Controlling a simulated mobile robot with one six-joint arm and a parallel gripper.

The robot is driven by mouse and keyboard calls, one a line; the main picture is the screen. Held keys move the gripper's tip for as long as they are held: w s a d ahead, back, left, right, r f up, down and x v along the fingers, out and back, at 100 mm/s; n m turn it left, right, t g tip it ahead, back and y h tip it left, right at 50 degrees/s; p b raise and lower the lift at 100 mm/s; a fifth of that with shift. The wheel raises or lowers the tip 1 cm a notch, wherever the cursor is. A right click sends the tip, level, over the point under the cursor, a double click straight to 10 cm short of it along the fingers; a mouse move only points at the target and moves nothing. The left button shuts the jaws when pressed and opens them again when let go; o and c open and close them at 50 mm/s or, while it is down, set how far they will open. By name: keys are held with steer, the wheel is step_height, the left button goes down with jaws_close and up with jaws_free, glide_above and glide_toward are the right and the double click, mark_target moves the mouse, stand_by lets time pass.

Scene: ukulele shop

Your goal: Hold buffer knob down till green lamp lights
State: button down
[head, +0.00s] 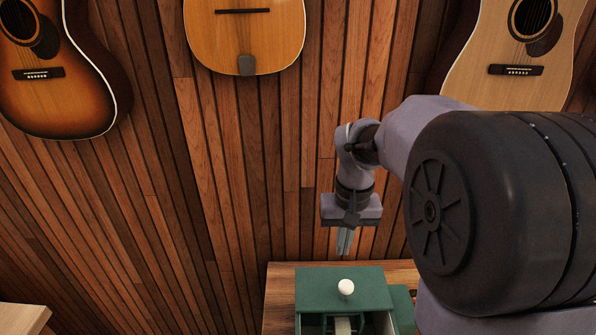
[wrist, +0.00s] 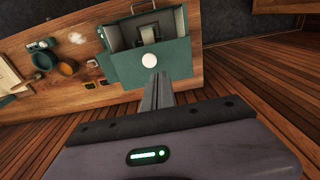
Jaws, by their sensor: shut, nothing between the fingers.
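The knob is a round white ball (head: 346,287) on top of a dark green box (head: 312,287). In the wrist view the white knob (wrist: 149,60) sits on the green box (wrist: 180,63), just beyond my fingertips. My gripper (head: 345,252) points down above the box, with its fingers together and empty. In the head view a gap shows between the fingertips and the knob. My gripper (wrist: 160,78) also shows shut in the wrist view, with a lit green strip on its own housing. I cannot make out a lamp on the box.
The box stands on a wooden bench (head: 279,300) against a slatted wood wall. In the wrist view a dark green cup (wrist: 45,61), an orange round item (wrist: 68,68) and small items lie left of the box. Guitars (head: 70,75) hang above.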

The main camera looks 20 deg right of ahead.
mark_target(346, 283)
steer(key=d, duration=0.2)
steer(key=d+p, duration=0.1)
steer(key=shift+w+r+g, duration=0.25)
steer(key=shift+w+g, duration=0.05)
steer(key=shift+w, duration=0.05)
step_height(346, 283, down, 14)
steer(key=shift+r, duration=0.1)
steer(key=shift+f+b, duration=0.2)
steer(key=shift+b, duration=0.1)
